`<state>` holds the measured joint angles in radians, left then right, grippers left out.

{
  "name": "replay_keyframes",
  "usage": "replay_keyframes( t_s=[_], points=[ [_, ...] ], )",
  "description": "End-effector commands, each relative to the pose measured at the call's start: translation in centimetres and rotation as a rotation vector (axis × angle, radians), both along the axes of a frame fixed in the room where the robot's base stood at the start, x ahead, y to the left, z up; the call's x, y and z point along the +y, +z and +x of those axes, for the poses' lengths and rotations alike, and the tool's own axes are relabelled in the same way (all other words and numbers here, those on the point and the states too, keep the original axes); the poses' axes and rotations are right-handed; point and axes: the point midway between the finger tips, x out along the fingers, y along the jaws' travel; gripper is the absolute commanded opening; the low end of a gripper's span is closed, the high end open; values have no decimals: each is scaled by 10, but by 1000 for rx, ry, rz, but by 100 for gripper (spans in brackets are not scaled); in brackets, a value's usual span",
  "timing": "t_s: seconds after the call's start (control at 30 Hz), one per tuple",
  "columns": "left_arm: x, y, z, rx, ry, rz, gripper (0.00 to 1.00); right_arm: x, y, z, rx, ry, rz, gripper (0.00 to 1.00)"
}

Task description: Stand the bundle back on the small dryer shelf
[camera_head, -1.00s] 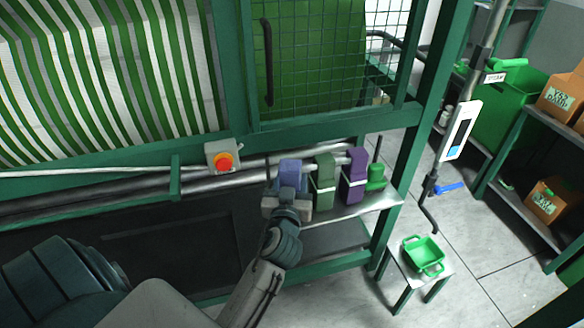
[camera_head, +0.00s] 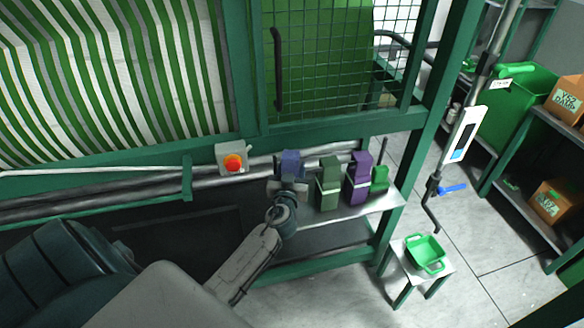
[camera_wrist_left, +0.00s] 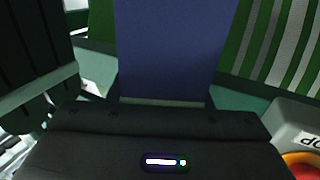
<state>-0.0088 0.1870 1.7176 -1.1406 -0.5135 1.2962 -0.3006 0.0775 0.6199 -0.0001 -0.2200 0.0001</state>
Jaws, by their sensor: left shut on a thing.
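A blue bundle (camera_head: 289,163) is at the left end of the small metal shelf (camera_head: 372,205), in line with two other bundles. My left gripper (camera_head: 287,187) is shut on it from the front. In the left wrist view the blue bundle (camera_wrist_left: 175,50) fills the space above the dark gripper body (camera_wrist_left: 160,135); the fingertips are not clear there. The bundle looks upright, but its lower end is hidden behind the gripper, so I cannot tell whether it touches the shelf. My right gripper is not in view.
A green bundle (camera_head: 328,185) and a purple bundle (camera_head: 358,180) stand to the right on the shelf, with a small green object (camera_head: 380,177) at the end. A red button box (camera_head: 232,160) is close on the left. A green basket (camera_head: 426,253) sits on a stool.

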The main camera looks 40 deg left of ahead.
Motion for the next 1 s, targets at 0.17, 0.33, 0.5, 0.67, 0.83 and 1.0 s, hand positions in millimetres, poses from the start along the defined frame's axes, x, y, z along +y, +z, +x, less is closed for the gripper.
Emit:
replay_keyframes(
  t_s=[0.17,0.33,0.5,0.67,0.83,1.0],
  points=[
    [0,0,0,-1,0,0,18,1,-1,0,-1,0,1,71],
    [0,-1,0,0,0,1,61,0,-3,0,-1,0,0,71],
    [0,-1,0,0,0,1,67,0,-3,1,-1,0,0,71],
    [0,0,0,0,0,1,67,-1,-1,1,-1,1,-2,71],
    [-6,-3,-11,0,-1,-1,67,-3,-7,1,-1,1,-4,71],
    [-22,-6,-43,0,0,-2,67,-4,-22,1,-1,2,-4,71]
  ],
)
